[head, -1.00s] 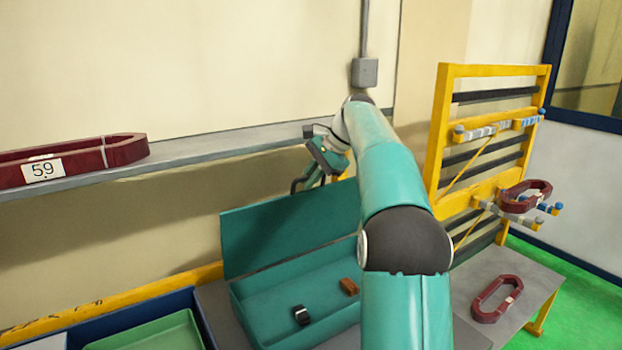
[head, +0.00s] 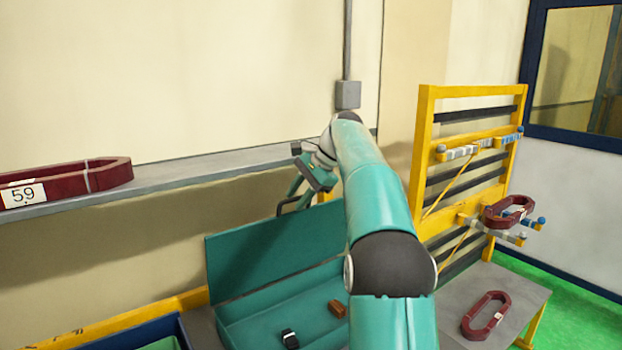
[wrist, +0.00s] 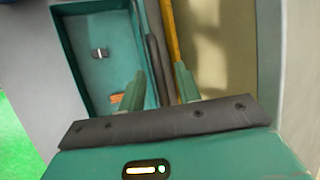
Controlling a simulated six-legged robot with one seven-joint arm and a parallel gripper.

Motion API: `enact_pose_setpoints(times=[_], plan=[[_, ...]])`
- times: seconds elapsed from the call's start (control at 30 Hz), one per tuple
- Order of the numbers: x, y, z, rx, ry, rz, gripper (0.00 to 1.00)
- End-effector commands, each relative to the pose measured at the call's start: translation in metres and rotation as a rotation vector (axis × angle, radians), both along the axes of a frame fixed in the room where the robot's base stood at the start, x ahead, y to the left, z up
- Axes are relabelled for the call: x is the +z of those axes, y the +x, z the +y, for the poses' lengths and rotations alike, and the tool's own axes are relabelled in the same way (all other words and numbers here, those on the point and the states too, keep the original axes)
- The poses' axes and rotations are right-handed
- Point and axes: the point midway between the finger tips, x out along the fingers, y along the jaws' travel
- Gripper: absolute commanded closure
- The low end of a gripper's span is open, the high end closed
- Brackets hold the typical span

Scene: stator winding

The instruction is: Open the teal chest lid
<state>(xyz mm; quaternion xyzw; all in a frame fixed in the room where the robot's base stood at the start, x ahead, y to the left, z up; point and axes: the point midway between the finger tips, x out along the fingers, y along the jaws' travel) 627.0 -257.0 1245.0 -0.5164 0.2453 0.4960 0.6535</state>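The teal chest (head: 262,330) stands open at the lower middle of the head view. Its lid (head: 250,255) is raised and stands steeply upright at the back. Inside lie a small black-and-silver item (head: 289,339) and a brown block (head: 337,308). The chest's inside also shows in the wrist view (wrist: 88,30). My gripper (head: 287,207) is just above the lid's top edge. In the wrist view its two fingers (wrist: 159,90) are apart, with the lid's edge seen between or beyond them. I cannot tell whether they touch it. My arm hides the chest's right end.
A grey shelf (head: 190,178) runs along the wall behind, with a dark red coil marked 59 (head: 65,183). A yellow rack (head: 425,160) with a red coil (head: 508,211) stands at right. Another red coil (head: 486,316) lies on the grey table (head: 525,290). A yellow rail (head: 180,302) runs behind the chest.

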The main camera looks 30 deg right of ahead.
Motion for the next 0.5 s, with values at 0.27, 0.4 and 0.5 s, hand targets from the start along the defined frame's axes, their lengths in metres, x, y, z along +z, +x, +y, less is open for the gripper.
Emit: enact_pose_setpoints(times=[0.27,0.4,0.5], plan=[[0.045,-0.021,-0.023,-0.002,-0.001,-0.002,0.67],[0.063,-0.03,-0.031,-0.002,-0.002,-0.003,0.67],[0.069,-0.031,-0.034,0.0,0.0,-0.003,0.67]])
